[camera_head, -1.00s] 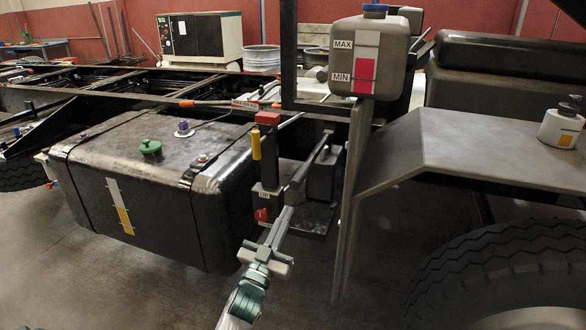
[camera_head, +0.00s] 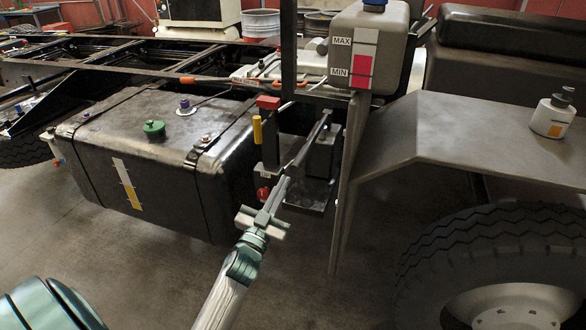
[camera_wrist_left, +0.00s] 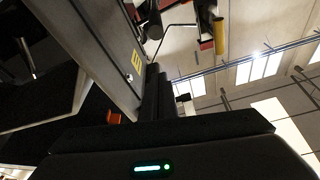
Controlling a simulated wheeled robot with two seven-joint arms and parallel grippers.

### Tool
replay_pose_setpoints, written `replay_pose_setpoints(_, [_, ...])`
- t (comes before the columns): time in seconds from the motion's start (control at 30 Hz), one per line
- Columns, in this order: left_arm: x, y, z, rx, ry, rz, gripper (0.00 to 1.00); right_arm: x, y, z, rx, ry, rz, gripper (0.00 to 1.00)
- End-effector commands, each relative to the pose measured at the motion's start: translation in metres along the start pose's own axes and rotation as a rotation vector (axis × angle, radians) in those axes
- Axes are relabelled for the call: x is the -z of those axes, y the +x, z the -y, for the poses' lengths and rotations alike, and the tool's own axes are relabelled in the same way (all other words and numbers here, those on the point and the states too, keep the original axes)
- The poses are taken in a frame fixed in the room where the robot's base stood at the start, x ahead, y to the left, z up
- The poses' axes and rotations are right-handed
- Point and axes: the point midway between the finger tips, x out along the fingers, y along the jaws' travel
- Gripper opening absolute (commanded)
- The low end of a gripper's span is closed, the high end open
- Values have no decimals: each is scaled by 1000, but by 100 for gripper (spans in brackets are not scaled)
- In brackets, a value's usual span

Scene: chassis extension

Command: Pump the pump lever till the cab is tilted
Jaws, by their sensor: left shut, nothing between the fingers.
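The pump unit (camera_head: 269,150) stands between the black tank and the grey fender support, with a red block (camera_head: 268,102) on top, a yellow grip (camera_head: 257,130) and a red knob (camera_head: 263,193) low down. A dark bar (camera_head: 308,148), possibly the pump lever, slants beside it. My left gripper (camera_head: 284,183) is shut and empty, its fingertips by the bar's lower end; I cannot tell if they touch. In the left wrist view, my fingers (camera_wrist_left: 158,92) are together and a yellow cylinder (camera_wrist_left: 219,36) is beyond them. The cab is not clearly identifiable. My right gripper is out of view.
The black tank (camera_head: 165,190) with a green cap (camera_head: 153,129) is left of the pump. A reservoir marked MAX and MIN (camera_head: 388,40) hangs above right. The grey fender (camera_head: 440,140) and tyre (camera_head: 500,260) are at right. The floor (camera_head: 310,290) in front is clear.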

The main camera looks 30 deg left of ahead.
Motion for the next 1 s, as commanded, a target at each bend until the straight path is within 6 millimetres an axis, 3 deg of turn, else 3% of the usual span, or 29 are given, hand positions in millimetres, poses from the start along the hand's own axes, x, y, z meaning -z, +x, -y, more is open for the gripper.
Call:
replay_pose_setpoints(0.37, [2,17,0,1,-1,-1,0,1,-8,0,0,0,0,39])
replay_pose_setpoints(0.9, [4,105,1,1,-1,-1,0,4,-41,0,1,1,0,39])
replay_pose_setpoints(1.0, [-16,95,0,2,-4,5,0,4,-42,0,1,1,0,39])
